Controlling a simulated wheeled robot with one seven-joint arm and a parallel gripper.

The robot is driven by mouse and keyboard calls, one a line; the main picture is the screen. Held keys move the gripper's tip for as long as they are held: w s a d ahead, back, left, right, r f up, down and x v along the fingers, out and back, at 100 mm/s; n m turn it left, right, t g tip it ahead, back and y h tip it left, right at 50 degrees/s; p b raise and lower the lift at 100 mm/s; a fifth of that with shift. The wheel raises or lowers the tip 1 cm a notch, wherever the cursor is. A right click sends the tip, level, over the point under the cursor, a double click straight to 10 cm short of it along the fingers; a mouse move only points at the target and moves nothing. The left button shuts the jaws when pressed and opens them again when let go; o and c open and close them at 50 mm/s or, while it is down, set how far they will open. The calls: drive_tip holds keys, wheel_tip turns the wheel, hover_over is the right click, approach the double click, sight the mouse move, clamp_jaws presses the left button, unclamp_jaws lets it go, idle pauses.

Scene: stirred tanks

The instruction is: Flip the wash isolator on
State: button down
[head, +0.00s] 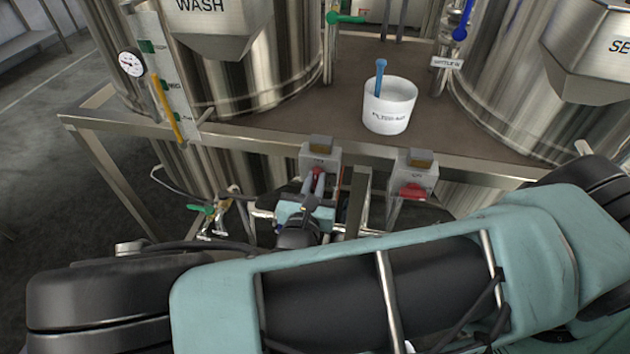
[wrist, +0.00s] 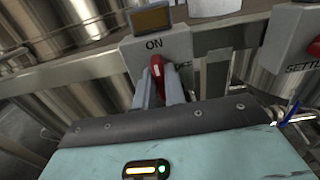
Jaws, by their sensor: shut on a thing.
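The wash isolator (head: 320,155) is a grey box with a red handle, mounted on the front rail of the platform below the WASH tank (head: 240,60). In the wrist view the box (wrist: 158,45) carries the word ON above its red handle (wrist: 157,66). My gripper (head: 317,182) reaches up to the box from the front. In the wrist view its two grey fingers (wrist: 160,88) are shut on the red handle, one on each side. The fingers hide part of the handle and of the lettering beside it, so I cannot tell its exact position.
A second grey isolator (head: 413,175) with a red handle sits to the right on the same rail, close to my gripper. A white tub (head: 389,105) with a blue-handled tool stands on the platform. A green-handled valve (head: 205,210) is at lower left.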

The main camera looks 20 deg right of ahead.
drive_tip(key=c, duration=1.5)
unclamp_jaws()
drive_tip(key=shift+o, duration=0.2)
drive_tip(key=v, duration=1.7)
drive_tip(key=shift+s+a+p, duration=0.15)
drive_tip(key=shift+s+p, duration=0.05)
drive_tip(key=shift+p, duration=0.15)
